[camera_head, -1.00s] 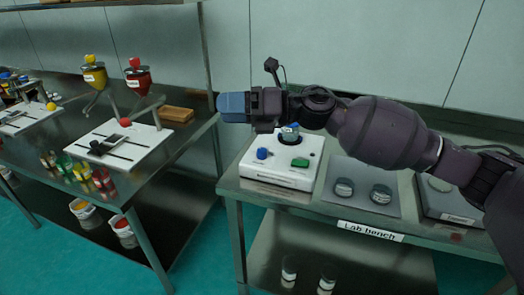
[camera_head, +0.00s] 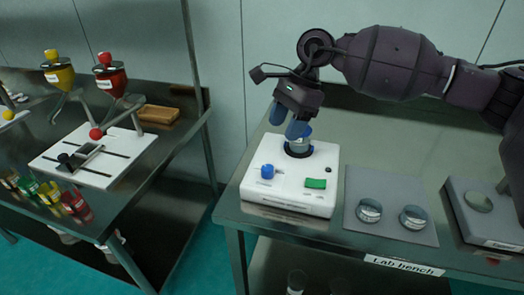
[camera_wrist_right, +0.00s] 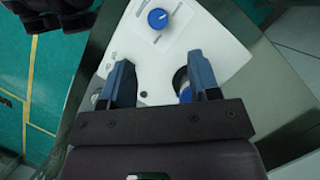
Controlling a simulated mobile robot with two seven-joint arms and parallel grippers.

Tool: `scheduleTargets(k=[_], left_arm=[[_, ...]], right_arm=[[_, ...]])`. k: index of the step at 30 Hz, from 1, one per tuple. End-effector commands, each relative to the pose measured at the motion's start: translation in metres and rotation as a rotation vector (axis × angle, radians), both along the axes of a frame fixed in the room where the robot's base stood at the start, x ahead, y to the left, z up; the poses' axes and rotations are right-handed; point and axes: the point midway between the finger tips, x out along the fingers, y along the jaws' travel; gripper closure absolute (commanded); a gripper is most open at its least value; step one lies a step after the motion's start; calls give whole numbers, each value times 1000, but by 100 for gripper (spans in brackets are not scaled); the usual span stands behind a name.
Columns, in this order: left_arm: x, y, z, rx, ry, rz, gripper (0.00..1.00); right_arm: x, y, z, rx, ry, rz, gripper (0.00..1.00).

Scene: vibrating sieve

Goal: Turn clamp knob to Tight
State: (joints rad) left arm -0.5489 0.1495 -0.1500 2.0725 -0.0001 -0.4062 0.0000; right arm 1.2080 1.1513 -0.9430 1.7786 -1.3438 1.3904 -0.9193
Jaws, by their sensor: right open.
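A white sieve shaker base (camera_head: 318,200) stands on the lab bench. A blue knob (camera_head: 267,171) sits on its front left; the wrist view shows this knob (camera_wrist_right: 157,18) with a white mark. I cannot read any label by it. A green switch (camera_head: 315,183) is to its right. A small round vessel (camera_head: 299,146) sits in a dark ring at the back of the base. My right gripper (camera_head: 287,121) is open with fingers pointing down, above the back of the base. One finger partly hides the vessel. It touches nothing that I can make out. My left gripper is out of view.
Two round lidded containers (camera_head: 369,211) (camera_head: 413,218) sit on a grey mat right of the base. A grey device (camera_head: 490,215) stands farther right. Another table at left holds a white board (camera_head: 90,160) with red and yellow funnels. The bench behind the mat is clear.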

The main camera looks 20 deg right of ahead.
Motion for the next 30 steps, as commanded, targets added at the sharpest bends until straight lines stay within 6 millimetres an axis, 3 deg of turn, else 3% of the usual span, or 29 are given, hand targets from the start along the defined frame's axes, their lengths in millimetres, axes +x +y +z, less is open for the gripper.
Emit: scheduleTargets(k=[5,11,21,30], left_arm=[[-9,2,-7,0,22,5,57],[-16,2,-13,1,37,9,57],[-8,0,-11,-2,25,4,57],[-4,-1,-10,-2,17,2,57]], right_arm=[[-1,5,-11,0,2,2,44],[-4,17,-42,1,6,1,44],[-7,36,-88,2,4,-1,44],[-9,41,-100,2,3,0,44]])
